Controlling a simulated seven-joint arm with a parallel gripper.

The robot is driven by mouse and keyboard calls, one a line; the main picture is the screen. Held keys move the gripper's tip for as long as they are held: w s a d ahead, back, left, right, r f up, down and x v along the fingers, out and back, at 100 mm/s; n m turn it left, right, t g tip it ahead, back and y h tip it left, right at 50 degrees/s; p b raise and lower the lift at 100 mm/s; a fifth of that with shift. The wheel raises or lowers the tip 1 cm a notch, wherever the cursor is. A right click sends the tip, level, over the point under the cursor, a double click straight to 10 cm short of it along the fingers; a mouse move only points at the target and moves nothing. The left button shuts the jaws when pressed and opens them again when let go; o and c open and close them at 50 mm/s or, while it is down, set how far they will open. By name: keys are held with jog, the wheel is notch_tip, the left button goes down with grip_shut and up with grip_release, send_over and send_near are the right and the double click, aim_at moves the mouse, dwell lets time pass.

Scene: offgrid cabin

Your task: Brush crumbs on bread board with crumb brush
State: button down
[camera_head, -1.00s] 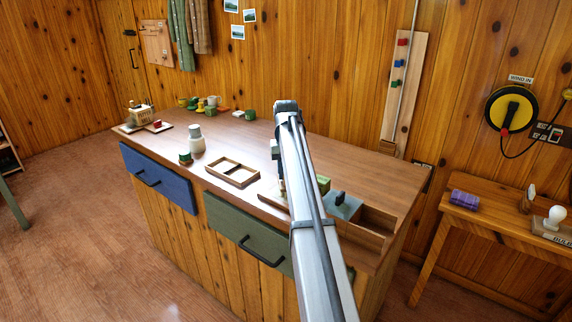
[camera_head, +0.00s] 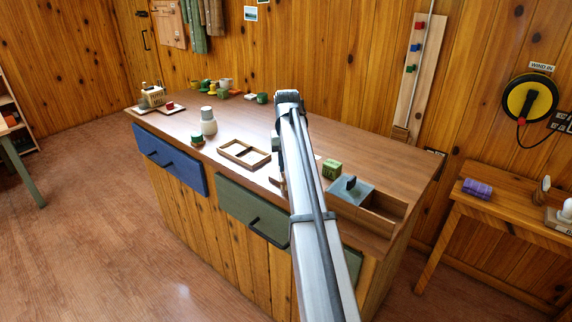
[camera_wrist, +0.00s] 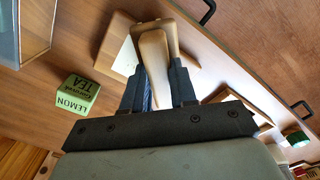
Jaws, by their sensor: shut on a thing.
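My gripper (camera_wrist: 156,72) is shut on a pale wooden piece, which looks like the crumb brush's handle (camera_wrist: 153,46). Its bristles do not show. In the wrist view, a light tan board (camera_wrist: 116,36), likely the bread board, lies behind the held piece and is partly covered by it. I cannot tell whether the brush touches the board. No crumbs can be made out. In the head view, my arm hides the gripper's fingers, the brush and most of the board.
A green lemon tea box (camera_head: 332,169) and a grey-lidded box (camera_head: 350,189) stand right of my arm. A divided wooden tray (camera_head: 244,153), a white bottle (camera_head: 208,121) and a green-topped jar (camera_head: 197,139) stand left. The counter's back middle (camera_head: 340,137) is clear.

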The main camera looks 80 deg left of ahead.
jog(key=shift+w+a, duration=1.95)
jog(key=shift+w, duration=0.05)
jog(key=shift+s+d, duration=0.75)
jog(key=shift+d, duration=0.3)
jog(key=shift+s+d, duration=1.65)
jog(key=shift+w+a, duration=2.45)
jog(key=shift+a, duration=0.1)
notch_tip(320, 180, up, 8)
jog(key=shift+d, duration=0.1)
